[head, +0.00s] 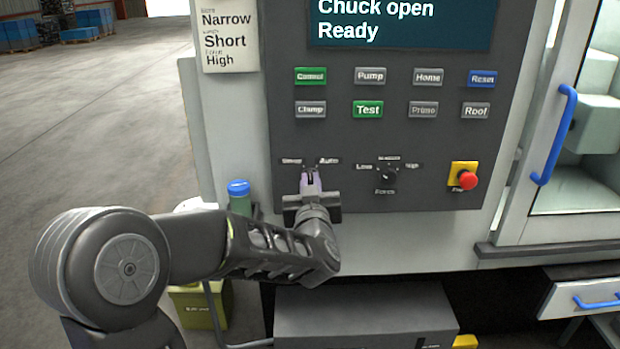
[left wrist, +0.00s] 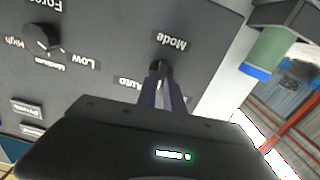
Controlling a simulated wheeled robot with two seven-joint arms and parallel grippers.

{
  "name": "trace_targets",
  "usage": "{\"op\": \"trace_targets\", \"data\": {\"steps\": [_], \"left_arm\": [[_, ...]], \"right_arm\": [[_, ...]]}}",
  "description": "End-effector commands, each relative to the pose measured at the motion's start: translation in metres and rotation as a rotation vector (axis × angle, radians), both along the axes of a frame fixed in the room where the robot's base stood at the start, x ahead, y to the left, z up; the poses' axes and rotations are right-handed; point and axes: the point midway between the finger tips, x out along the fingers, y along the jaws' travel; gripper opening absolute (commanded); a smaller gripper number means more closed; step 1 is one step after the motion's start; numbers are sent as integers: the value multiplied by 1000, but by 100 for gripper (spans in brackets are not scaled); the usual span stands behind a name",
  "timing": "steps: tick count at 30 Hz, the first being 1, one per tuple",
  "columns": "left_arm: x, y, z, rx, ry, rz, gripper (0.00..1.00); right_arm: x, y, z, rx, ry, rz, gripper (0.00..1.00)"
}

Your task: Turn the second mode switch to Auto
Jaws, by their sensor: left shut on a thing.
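The Mode switch (left wrist: 161,66) is a small dark knob on the grey control panel, under two labels, the right one reading Auto. My left gripper (head: 310,180) is at this knob in the head view and covers most of it. In the left wrist view, which is upside down, my left gripper's fingers (left wrist: 162,80) are closed around the knob. Which label the knob points to is hidden by the fingers. The Force switch (head: 383,178), a black knob with Low and High labels, is to the right and apart from the gripper. My right gripper is out of view.
A red emergency button (head: 467,180) on a yellow base is right of the switches. Several push buttons and a display (head: 400,22) reading Chuck open, Ready are above. A blue door handle (head: 556,135) is at the right.

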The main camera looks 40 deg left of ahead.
Motion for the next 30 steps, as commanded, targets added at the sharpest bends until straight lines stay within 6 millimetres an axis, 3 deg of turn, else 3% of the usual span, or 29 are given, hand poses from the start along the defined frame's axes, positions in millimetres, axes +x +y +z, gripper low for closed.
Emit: {"op": "trace_targets", "data": {"steps": [18,30], "left_arm": [[2,-3,1,415,315,-1,0],[2,-3,-1,498,379,0,0]], "right_arm": [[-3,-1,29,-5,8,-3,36],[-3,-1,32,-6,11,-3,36]]}}
